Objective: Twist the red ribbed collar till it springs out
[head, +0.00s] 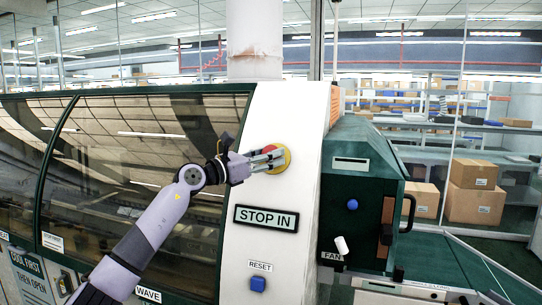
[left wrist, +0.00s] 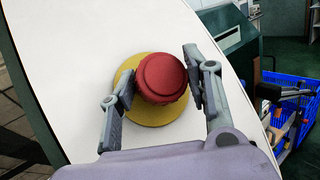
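The red ribbed collar (left wrist: 162,78) is a round red knob on a yellow disc (left wrist: 150,115) on the white panel of the machine. In the head view the collar (head: 270,150) is mostly hidden behind my left gripper (head: 268,160). In the left wrist view the fingers of my left gripper (left wrist: 160,84) lie on either side of the collar, with the pads against its left and right edges. The sign below the collar (head: 266,218) reads STOP IN. My right gripper is not in view.
A blue RESET button (head: 258,284) is low on the white panel. A green FAN box (head: 350,180) with a blue knob and a dark handle stands to the right. A blue basket (left wrist: 290,95) shows at the right in the left wrist view.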

